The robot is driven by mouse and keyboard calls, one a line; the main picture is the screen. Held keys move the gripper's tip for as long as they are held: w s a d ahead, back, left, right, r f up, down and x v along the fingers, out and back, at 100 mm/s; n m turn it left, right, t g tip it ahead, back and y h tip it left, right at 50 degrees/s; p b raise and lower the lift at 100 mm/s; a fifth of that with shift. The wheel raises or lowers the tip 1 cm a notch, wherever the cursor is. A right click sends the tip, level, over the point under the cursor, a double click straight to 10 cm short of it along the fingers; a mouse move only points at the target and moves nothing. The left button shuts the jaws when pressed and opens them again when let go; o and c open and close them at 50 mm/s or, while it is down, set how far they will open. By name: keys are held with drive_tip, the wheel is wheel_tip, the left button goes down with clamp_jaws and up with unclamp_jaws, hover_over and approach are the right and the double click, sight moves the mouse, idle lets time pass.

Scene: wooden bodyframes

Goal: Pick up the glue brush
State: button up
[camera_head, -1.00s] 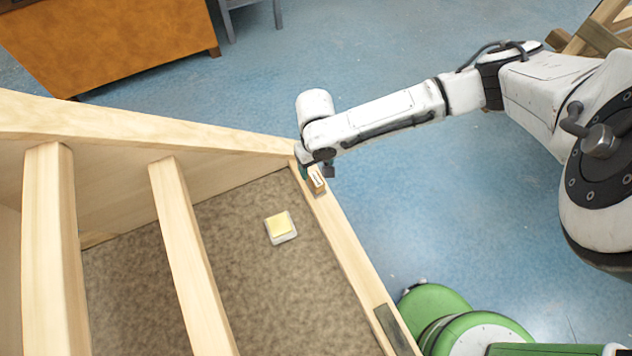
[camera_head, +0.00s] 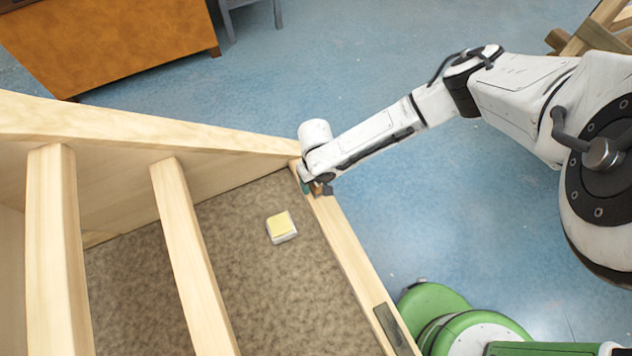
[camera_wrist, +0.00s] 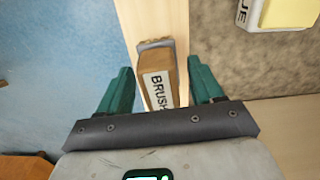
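The glue brush (camera_wrist: 157,78), a brown wooden block with a white label reading "BRUSH" and a grey end, lies on the narrow top of a wooden beam (camera_head: 350,250). In the head view it is mostly hidden by my gripper (camera_head: 316,188). In the wrist view my gripper (camera_wrist: 161,68) is open, with one teal finger on each side of the brush. Gaps show between the fingers and the block, and I see no contact.
A white block with a yellow top (camera_head: 281,227) sits on the brown panel (camera_head: 270,290); it also shows in the wrist view (camera_wrist: 285,14), partly cut off. Wooden studs (camera_head: 195,260) stand left.

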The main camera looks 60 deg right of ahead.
drive_tip(key=c, duration=1)
drive_tip(key=shift+o, duration=0.2)
drive_tip(key=shift+r, duration=0.45)
wheel_tip(320, 180, up, 2)
drive_tip(key=shift+r+b, duration=0.15)
drive_tip(key=shift+b, duration=0.25)
drive_tip(key=s+a+r, duration=0.3)
drive_tip(key=s+r, duration=0.6)
drive_tip(key=s, duration=0.4)
drive_tip(key=shift+s+a+r+b, duration=0.25)
drive_tip(key=shift+a+r+b, duration=0.1)
drive_tip(key=shift+a+r, duration=0.05)
drive_tip(key=o, duration=0.4)
drive_tip(key=shift+c, duration=1.3)
